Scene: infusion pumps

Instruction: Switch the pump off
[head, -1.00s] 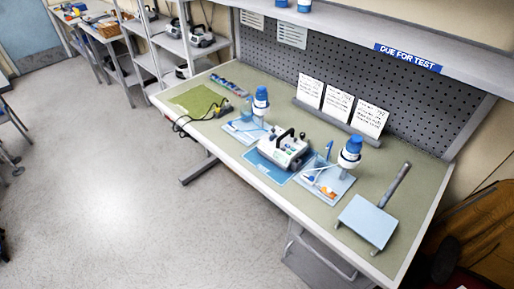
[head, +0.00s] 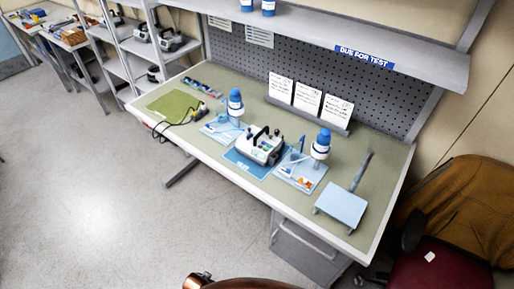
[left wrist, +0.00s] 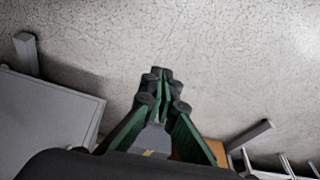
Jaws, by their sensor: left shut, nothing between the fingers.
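The pump (head: 261,146) is a white and grey box with a dark handle and green and dark controls on its front. In the head view it stands on a blue mat (head: 243,166) at the middle of the workbench. The controls are too small to read. In the left wrist view my left gripper (left wrist: 162,75) has its green fingers together with nothing between them. It points at the bare floor, away from the pump. My right gripper is in neither view.
Blue-capped bottles (head: 236,103) stand over light blue trays on both sides of the pump. A light blue scale-like plate (head: 341,206) is at the bench's right. A green mat (head: 173,102) lies at the left. A red chair with a brown jacket (head: 455,205) is at the right.

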